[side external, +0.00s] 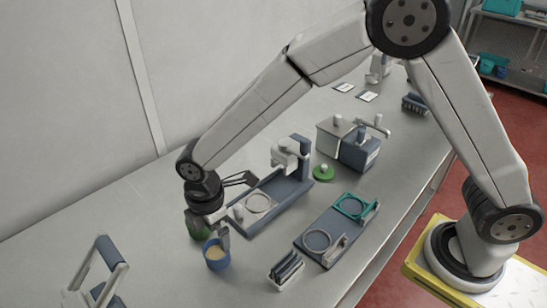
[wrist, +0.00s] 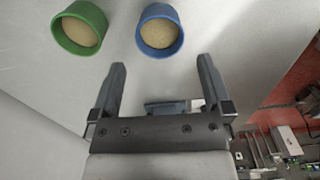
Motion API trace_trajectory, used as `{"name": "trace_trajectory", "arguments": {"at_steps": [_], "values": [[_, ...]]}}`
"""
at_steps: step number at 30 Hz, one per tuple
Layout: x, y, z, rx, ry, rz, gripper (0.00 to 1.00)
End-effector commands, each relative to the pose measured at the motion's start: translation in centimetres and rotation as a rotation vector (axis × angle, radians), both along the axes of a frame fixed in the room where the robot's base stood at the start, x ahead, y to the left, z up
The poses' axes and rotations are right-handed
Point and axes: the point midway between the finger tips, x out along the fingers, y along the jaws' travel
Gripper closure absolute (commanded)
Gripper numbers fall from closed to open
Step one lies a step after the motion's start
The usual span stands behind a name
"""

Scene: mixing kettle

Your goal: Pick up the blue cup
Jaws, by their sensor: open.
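The blue cup (side external: 217,257) stands upright on the bench in the side view, filled with a tan material. It also shows at the top middle of the wrist view (wrist: 160,31). A green cup (wrist: 79,28) with similar contents stands to its left in the wrist view; in the side view it is partly hidden behind my gripper (side external: 212,227). In the wrist view my gripper (wrist: 161,75) is open, with nothing between its fingers. The blue cup is beyond the fingertips, and the fingers are not around it. In the side view the gripper is very close to both cups.
A tray with two ring holders (side external: 318,241) and a small rack (side external: 285,270) stand farther right and in front. A handled frame (side external: 110,255) is at the lower left. Bare bench (side external: 160,215) lies left of the gripper.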

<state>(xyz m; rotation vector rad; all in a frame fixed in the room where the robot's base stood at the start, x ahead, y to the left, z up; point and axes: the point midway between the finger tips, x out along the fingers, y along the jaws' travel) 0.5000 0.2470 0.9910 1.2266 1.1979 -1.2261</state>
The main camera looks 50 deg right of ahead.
Motion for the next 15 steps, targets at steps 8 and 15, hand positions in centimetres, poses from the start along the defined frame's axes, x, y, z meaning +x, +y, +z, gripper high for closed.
{"name": "trace_trajectory", "arguments": {"at_steps": [8, 15], "values": [[0.0, 0.0, -1.9, -0.001, 0.002, -0.002, 0.00], [0.0, 0.0, -2.2, -0.001, 0.001, -0.003, 0.00]]}}
